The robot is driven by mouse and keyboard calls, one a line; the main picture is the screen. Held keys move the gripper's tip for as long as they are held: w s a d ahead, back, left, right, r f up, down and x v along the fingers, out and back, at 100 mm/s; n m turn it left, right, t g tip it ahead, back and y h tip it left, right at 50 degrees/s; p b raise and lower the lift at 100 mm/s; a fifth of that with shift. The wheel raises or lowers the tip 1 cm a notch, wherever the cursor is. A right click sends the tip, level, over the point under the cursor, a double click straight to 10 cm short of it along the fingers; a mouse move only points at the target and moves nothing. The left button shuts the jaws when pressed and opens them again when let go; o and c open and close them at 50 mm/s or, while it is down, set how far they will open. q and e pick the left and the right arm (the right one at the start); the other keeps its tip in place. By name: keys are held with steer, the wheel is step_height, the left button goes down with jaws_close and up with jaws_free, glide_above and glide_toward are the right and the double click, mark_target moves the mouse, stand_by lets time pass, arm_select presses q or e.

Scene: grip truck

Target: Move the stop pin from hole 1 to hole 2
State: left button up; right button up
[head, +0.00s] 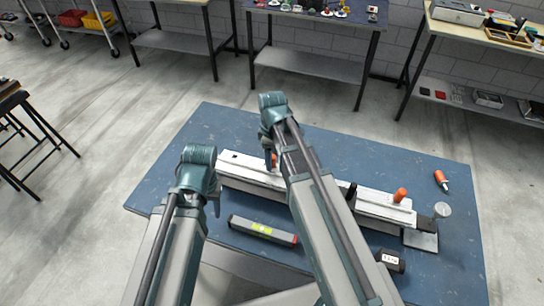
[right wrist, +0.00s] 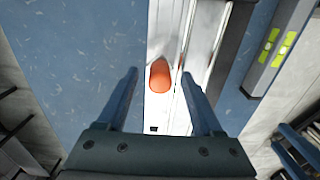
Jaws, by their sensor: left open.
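A long white metal rail (head: 235,172) lies across the blue table. An orange-headed pin (head: 273,161) stands on its left part, and a second orange knob (head: 400,195) stands on its right part. I cannot tell which hole each one is in. My right gripper (right wrist: 160,82) is open, with its fingers on either side of the orange pin (right wrist: 160,76) in the right wrist view and gaps on both sides. My left gripper (head: 214,203) is open and empty near the rail's left end; its fingers are mostly hidden by the wrist.
A spirit level (head: 262,230) lies in front of the rail. A black tape measure (head: 390,260) lies near the front edge. An orange-and-white bottle-like item (head: 441,180) lies at the right. A metal block (head: 421,240) is by the rail's right end. The table's back left is clear.

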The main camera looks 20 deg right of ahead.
steer(key=shift+r, duration=0.1)
step_height(320, 180, up, 14)
steer(key=p, duration=1.3)
steer(key=shift+f+p, duration=0.2)
steer(key=shift+p, duration=0.2)
steer(key=s+a+f+m+b, duration=0.2)
steer(key=s+a+m, duration=0.1)
steer(key=s+a, duration=0.2)
steer(key=s+a+f+m+h+b, duration=0.1)
steer(key=s+a+m, duration=0.3)
steer(key=s, duration=0.5)
steer(key=shift+s+a+f+b, duration=0.15)
steer(key=shift+a+f+b, duration=0.55)
steer(key=shift+b, duration=0.05)
